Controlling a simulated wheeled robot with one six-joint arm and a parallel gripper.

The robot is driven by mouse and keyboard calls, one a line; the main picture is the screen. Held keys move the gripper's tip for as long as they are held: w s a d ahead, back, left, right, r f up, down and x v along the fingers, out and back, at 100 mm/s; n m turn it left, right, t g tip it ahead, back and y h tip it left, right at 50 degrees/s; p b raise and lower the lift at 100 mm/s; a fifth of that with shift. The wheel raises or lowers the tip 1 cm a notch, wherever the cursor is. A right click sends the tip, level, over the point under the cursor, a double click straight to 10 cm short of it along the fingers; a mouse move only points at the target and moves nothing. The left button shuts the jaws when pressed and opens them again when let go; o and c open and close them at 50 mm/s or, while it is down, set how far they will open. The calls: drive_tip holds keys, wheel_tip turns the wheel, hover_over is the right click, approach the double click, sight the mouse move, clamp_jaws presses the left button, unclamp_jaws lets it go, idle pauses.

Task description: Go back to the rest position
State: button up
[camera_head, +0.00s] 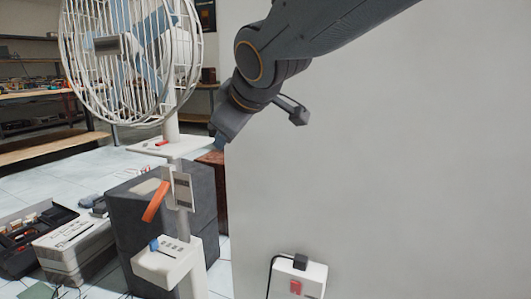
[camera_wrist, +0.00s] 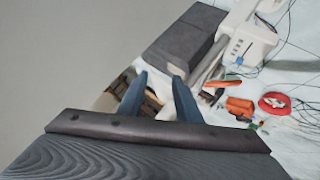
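My arm reaches in from the top right of the head view, and my gripper (camera_head: 219,142) points down and left, beside the pole of a white standing fan (camera_head: 172,128). In the wrist view my gripper (camera_wrist: 158,78) has its two blue-grey fingers apart, with nothing held between them. In the head view the fingertips are small and partly hidden by the gripper body.
A pale wall panel (camera_head: 380,160) fills the right, with a white socket box (camera_head: 312,278) low on it. A dark grey box (camera_head: 135,215) stands behind the fan's control box (camera_head: 168,262). An orange handle (camera_head: 155,202) sticks out from the pole. Shelves (camera_head: 45,148) stand at back left.

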drive_tip(key=s+d+f+m+g+h+b, duration=0.1)
drive_tip(key=s+d+f+m+g, duration=0.15)
drive_tip(key=s+f, duration=0.6)
drive_tip(key=s+d+f+m+g+h, duration=0.15)
drive_tip(key=s+f+g, duration=0.25)
drive_tip(key=s+f, duration=0.5)
drive_tip(key=s+d+f+m+g+h+b, duration=0.1)
drive_tip(key=s+d+f+m+g, duration=0.25)
drive_tip(key=s+f, duration=0.5)
drive_tip(key=d+r+m+p, duration=0.2)
drive_tip(key=d+r+p, duration=0.4)
drive_tip(key=r+p, duration=0.4)
drive_tip(key=s+d+r+m+h+p, duration=0.1)
drive_tip(key=d+r+m+p, duration=0.1)
drive_tip(key=d+r+p, duration=0.5)
drive_tip(key=d+r+m+p, duration=0.2)
drive_tip(key=d+r+p, duration=0.4)
drive_tip(key=r+p, duration=0.8)
drive_tip(key=p, duration=0.7)
drive_tip(key=shift+s+d+r+p, duration=0.15)
drive_tip(key=shift+s+d+p, duration=0.05)
drive_tip(key=shift+d+p, duration=0.15)
